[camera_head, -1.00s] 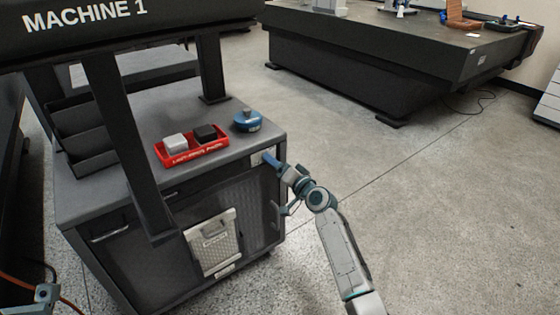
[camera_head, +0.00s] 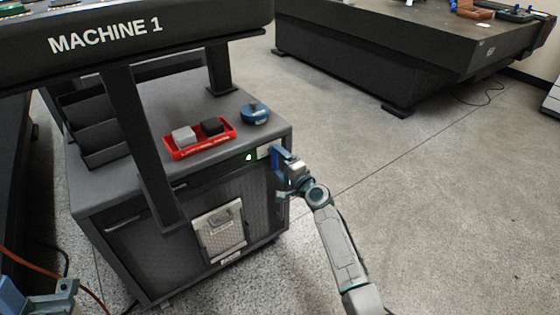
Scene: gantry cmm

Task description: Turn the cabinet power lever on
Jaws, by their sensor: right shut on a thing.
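The dark grey cabinet (camera_head: 185,262) stands under the machine sign. A small green light (camera_head: 249,157) glows on its upper front edge. Beside it is a pale plate (camera_head: 263,152) near the right corner, where the power lever sits. My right gripper (camera_head: 276,158) is at this plate, shut on the lever. The blue fingers and the wrist hide most of the lever, so its exact angle cannot be made out. My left gripper (camera_head: 66,288) is only partly in view at the bottom left, away from the cabinet front; its jaw opening is unclear.
On the cabinet top are a red tray (camera_head: 200,147) with a grey and a black block, a blue round object (camera_head: 255,114) and dark bins (camera_head: 95,130). A dark table (camera_head: 400,55) stands behind. The floor at right is clear.

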